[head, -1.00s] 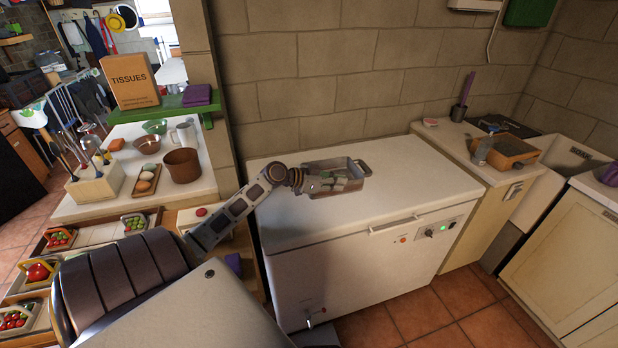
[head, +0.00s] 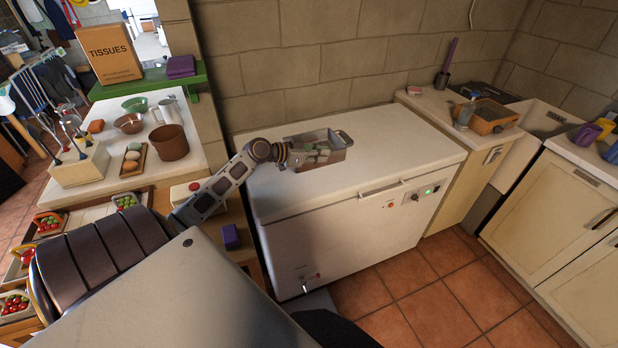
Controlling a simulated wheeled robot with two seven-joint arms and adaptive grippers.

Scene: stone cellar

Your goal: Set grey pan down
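The grey pan (head: 340,155) is a rectangular metal pan with a loop handle at its right end. It is upright at the back middle of the white chest freezer's lid (head: 400,150). I cannot tell whether its base touches the lid. My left gripper (head: 318,154) reaches in from the left, and its fingers overlap the pan's left and near side. The fingers are small and blend with the pan, so I cannot tell whether they are closed on it. The pan's left end is hidden behind the gripper. My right gripper is not in view.
The freezer lid is bare around the pan. A stone wall (head: 300,60) stands behind. On the left, a white counter (head: 100,190) holds a brown pot (head: 169,142), bowls and eggs. On the right, a wooden box (head: 487,116) sits near a sink.

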